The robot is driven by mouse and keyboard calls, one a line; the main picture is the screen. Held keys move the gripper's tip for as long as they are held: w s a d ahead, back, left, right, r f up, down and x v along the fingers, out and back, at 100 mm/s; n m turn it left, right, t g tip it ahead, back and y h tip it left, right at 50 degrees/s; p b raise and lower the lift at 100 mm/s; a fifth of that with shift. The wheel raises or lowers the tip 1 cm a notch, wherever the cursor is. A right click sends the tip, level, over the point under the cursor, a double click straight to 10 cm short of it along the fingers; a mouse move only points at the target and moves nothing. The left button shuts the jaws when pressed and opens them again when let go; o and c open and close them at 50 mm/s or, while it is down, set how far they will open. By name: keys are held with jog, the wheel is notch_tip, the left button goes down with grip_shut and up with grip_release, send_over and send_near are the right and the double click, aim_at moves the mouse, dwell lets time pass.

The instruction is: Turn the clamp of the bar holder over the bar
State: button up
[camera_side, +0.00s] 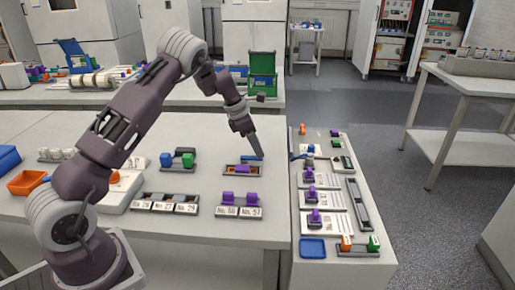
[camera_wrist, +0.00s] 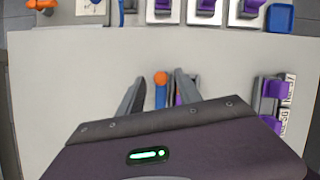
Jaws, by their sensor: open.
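The bar holder (camera_side: 230,174) is a small grey tray on the white bench in the side view, with orange and purple parts in it. A blue bar-like piece (camera_side: 252,158) shows at its back right edge, beside my gripper (camera_side: 257,151). In the wrist view my gripper (camera_wrist: 160,82) is open. A round orange end (camera_wrist: 160,77) and a blue strip (camera_wrist: 160,97) lie between its fingers. A purple part (camera_wrist: 181,99) shows by the right finger. I cannot tell whether the fingers touch anything. My gripper's body hides most of the holder there.
A rack with purple blocks (camera_side: 240,197) stands in front of the holder; a grey labelled rack (camera_side: 165,203) is front left. Green and blue blocks (camera_side: 178,160) stand left. A side bench with several purple-clamped units (camera_side: 312,195) and a blue tray (camera_side: 313,248) is right.

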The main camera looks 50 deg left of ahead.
jog(key=shift+w+d+f, duration=0.1)
jog(key=shift+w+f, duration=0.05)
jog(key=shift+f, duration=0.35)
grip_shut()
